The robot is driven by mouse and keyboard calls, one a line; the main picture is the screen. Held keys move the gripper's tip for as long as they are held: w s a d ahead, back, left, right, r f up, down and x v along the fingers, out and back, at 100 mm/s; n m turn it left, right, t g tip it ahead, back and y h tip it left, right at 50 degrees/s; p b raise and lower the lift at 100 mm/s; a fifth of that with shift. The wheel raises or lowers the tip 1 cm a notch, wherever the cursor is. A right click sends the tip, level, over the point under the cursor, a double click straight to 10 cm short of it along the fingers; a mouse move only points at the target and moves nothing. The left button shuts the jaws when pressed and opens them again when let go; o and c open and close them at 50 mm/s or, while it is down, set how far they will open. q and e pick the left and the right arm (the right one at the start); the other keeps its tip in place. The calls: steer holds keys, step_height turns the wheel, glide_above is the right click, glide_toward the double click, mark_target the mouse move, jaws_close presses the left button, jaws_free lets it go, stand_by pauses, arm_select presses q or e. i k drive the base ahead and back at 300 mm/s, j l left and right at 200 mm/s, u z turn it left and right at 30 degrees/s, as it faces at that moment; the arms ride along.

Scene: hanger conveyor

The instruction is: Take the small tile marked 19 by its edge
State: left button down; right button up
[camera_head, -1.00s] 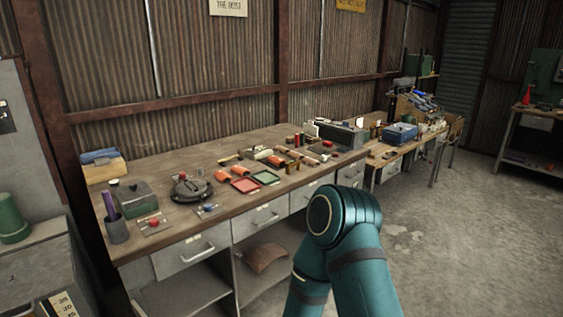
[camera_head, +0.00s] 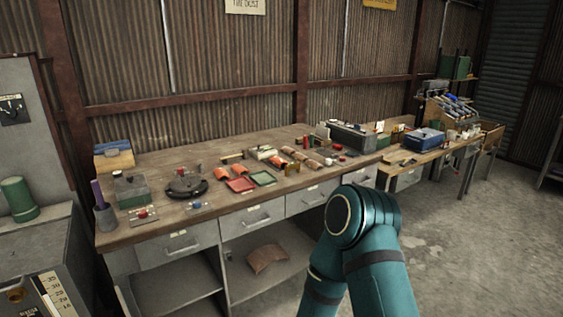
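I cannot make out a small tile marked 19 anywhere in the head view. A pale strip with dark numbers (camera_head: 54,293) shows on the grey cabinet at the lower left; its figures are too small to read surely. Neither gripper is in view. Only a teal bent part of one of my arms shows at the lower right, in front of the bench.
A long wooden workbench (camera_head: 140,232) with grey drawers runs along the corrugated wall. It carries a red tray (camera_head: 240,184), a green tray (camera_head: 263,178), a round dark device (camera_head: 184,187) and several small items. A green cylinder (camera_head: 18,199) stands on the left cabinet.

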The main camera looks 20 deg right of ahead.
mark_target(276, 160)
steer(key=l+u, duration=0.2)
steer(key=l, duration=0.8)
steer(key=i+l, duration=0.1)
steer(key=l, duration=0.2)
steer(key=i+l+u, duration=0.15)
steer(key=l, duration=0.5)
steer(key=i+l+u, duration=0.1)
steer(key=l, duration=0.2)
steer(key=i+l+u, duration=0.2)
steer(key=l, duration=0.45)
steer(key=i, duration=0.1)
